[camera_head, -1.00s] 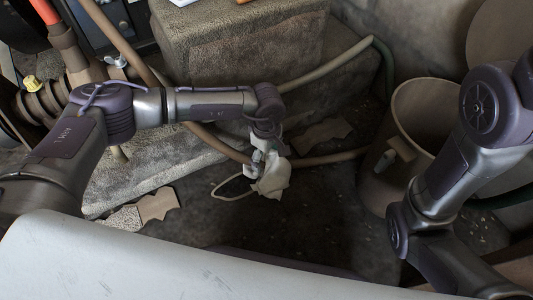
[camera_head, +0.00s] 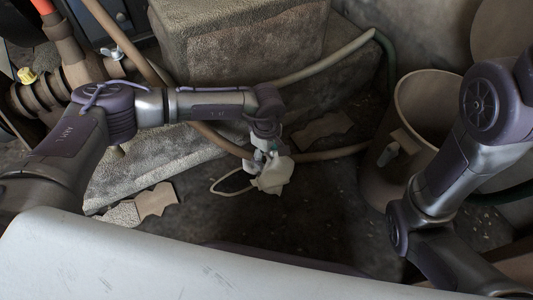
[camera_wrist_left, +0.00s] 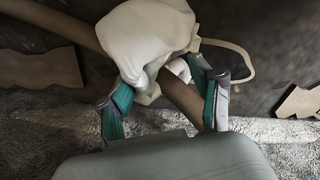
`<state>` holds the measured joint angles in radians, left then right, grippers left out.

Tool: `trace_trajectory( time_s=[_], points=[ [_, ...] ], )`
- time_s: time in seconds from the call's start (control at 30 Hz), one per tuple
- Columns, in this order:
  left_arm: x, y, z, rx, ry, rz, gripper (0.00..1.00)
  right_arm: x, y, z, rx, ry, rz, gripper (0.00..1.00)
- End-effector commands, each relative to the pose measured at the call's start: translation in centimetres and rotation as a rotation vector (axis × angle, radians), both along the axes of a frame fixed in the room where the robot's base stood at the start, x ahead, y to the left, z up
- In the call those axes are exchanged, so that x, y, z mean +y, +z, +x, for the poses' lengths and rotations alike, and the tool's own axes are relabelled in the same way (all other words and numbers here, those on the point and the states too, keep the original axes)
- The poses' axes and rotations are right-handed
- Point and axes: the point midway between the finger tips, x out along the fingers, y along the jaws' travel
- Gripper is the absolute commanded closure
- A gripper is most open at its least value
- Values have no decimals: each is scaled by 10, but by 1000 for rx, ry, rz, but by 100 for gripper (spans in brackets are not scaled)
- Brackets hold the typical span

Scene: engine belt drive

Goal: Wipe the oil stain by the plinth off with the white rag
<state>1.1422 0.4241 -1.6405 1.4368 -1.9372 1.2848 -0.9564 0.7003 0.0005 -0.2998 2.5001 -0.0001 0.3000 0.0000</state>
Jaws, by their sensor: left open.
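The white rag (camera_head: 273,177) is a crumpled bundle with a thin pale loop at its left, low over the dark floor in front of the stone plinth (camera_head: 240,48). My left gripper (camera_head: 262,158) is just above the rag, pointing down. In the left wrist view my left gripper (camera_wrist_left: 163,97) has its teal-padded fingers apart, and the rag (camera_wrist_left: 145,38) is at and beyond the fingertips. I cannot tell whether the fingers touch it. The oil stain does not stand out from the dark floor. My right arm shows at the right; its gripper is out of view.
A brown hose (camera_head: 330,154) runs behind the rag and passes beneath the fingers in the wrist view. A tall bin (camera_head: 425,100) stands at the right. Torn cardboard pieces (camera_head: 156,201) lie at the left and behind. The floor between rag and bin is clear.

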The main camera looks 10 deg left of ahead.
Motion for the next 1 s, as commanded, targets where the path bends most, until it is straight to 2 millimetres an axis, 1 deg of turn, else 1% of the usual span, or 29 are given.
trace_trajectory(
  time_s=[0.03, 0.07, 0.63, 0.67, 1.0],
  points=[
    [0, 0, 0, 0, 0, 0, 43, 0, 0, 0, 0, 0, 0, 60],
    [0, 0, 0, 0, 0, 0, 45, 0, 0, 0, 0, 0, 0, 60],
    [0, 0, 0, 0, 0, 0, 98, 0, 0, 0, 1, 0, 0, 60],
    [0, 0, 0, 0, 0, 0, 100, 0, 0, 0, 1, 0, 0, 60],
    [0, 0, 0, 0, 0, 0, 100, 0, 0, 0, 1, 0, 0, 60]
  ],
)
